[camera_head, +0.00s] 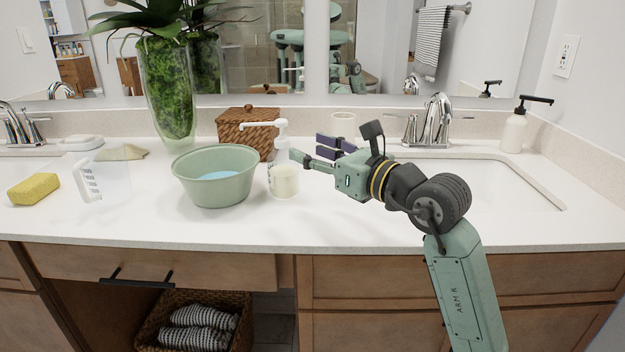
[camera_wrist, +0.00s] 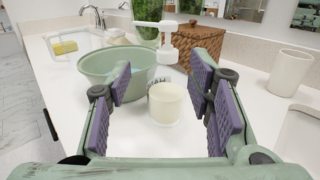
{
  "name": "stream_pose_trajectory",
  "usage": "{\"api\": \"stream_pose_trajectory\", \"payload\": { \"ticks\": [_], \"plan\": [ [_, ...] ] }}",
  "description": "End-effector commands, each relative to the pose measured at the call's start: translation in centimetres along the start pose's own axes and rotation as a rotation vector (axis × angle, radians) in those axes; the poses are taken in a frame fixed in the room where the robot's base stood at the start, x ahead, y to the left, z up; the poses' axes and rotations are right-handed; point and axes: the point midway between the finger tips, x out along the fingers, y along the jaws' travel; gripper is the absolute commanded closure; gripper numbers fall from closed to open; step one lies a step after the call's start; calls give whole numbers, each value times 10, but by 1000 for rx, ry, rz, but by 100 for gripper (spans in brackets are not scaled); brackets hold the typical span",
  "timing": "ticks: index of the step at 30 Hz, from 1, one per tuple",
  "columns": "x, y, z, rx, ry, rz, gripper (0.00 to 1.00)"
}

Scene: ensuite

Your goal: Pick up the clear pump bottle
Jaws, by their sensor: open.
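The clear pump bottle (camera_head: 284,176) stands upright on the white counter, with a white pump top and pale contents. It stands just right of a green bowl (camera_head: 216,190). My gripper (camera_head: 306,152) is at the bottle's right side in the head view, its purple-padded fingers pointing left toward it. In the wrist view the bottle (camera_wrist: 166,100) stands upright ahead, between and beyond the open fingers of my gripper (camera_wrist: 165,112). The fingers are apart and hold nothing. I cannot tell from the head view whether a finger touches the bottle.
A wicker box (camera_head: 248,127) stands behind the bottle, and a white cup (camera_head: 343,124) behind my gripper. A clear pitcher (camera_head: 104,178), a yellow sponge (camera_head: 34,189) and a plant vase (camera_head: 168,95) are to the left. A white soap dispenser (camera_head: 514,132) stands far right, past the sink.

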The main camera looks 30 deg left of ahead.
Motion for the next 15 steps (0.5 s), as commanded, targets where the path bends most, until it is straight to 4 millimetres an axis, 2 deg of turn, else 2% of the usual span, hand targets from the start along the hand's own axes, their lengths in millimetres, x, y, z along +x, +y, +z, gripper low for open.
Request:
{"api": "stream_pose_trajectory", "payload": {
  "ticks": [4, 10, 15],
  "plan": [
    [10, -6, -2, -7, 14, -17, 53],
    [42, -6, -1, -6, 13, -16, 53],
    [55, -7, -2, -7, 12, -18, 53]
  ]
}}
